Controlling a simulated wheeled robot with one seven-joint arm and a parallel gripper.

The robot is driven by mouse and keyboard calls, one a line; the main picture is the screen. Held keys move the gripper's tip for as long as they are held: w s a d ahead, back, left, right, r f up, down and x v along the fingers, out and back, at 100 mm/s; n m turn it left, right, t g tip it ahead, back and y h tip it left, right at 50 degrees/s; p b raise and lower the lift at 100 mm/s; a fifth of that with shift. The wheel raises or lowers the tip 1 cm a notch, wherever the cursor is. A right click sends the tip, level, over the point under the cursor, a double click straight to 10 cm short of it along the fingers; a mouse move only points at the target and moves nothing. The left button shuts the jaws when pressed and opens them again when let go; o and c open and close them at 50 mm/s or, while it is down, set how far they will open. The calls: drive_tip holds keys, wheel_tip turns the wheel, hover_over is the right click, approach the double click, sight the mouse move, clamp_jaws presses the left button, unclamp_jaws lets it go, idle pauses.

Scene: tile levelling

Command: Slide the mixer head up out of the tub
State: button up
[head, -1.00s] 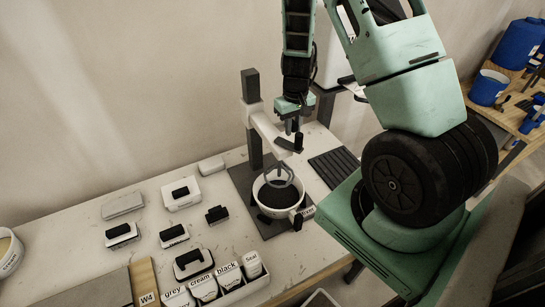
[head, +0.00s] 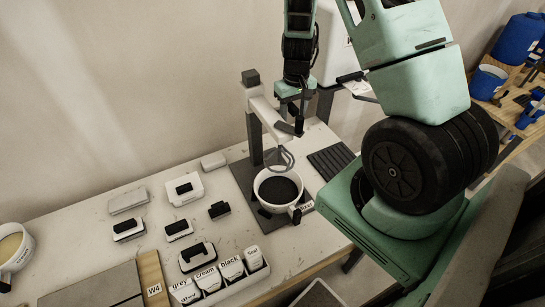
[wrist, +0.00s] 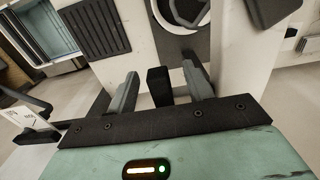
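The mixer head (head: 262,107) is a white arm on a dark upright post (head: 254,140). Its grey whisk (head: 279,158) hangs above the white tub (head: 262,199), its lower end around the level of the far rim. The tub holds dark material (head: 278,189). My gripper (head: 297,117) is at the outer end of the mixer arm, by its black handle. In the wrist view, my gripper (wrist: 160,80) has its fingers apart, with a black upright block (wrist: 158,85), apparently the handle, between them. Gaps show on both sides of the block.
A black ribbed mat (head: 331,161) lies right of the tub. Several black-and-white blocks and sponges, and a rack (head: 235,289) of labelled bottles, are left of it. Another tub (head: 14,248) stands at the far left. A white wall runs behind the table.

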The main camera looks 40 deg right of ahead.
drive_tip(key=shift+r+p, duration=2.4)
drive_tip(key=shift+r, duration=1.15)
drive_tip(key=s+a+f+n+y+b, duration=0.1)
drive_tip(key=a+n+b, duration=0.1)
drive_tip(key=a+b, duration=0.65)
drive_tip(key=s+a+f+n+y+b, duration=0.1)
drive_tip(key=s+a+n+b, duration=0.15)
drive_tip(key=a, duration=1.15)
drive_tip(key=s+a+f+n+b, duration=0.1)
drive_tip(key=s+a+n+b, duration=0.2)
drive_tip(key=s+a+b, duration=0.2)
drive_tip(key=s+a+f+n+h+b, duration=0.1)
drive_tip(key=s+a+n+b, duration=0.2)
drive_tip(key=s, duration=0.9)
drive_tip(key=a+b, duration=0.2)
drive_tip(key=a, duration=0.2)
drive_tip(key=shift+a+f, duration=0.25)
drive_tip(key=shift+f, duration=0.1)
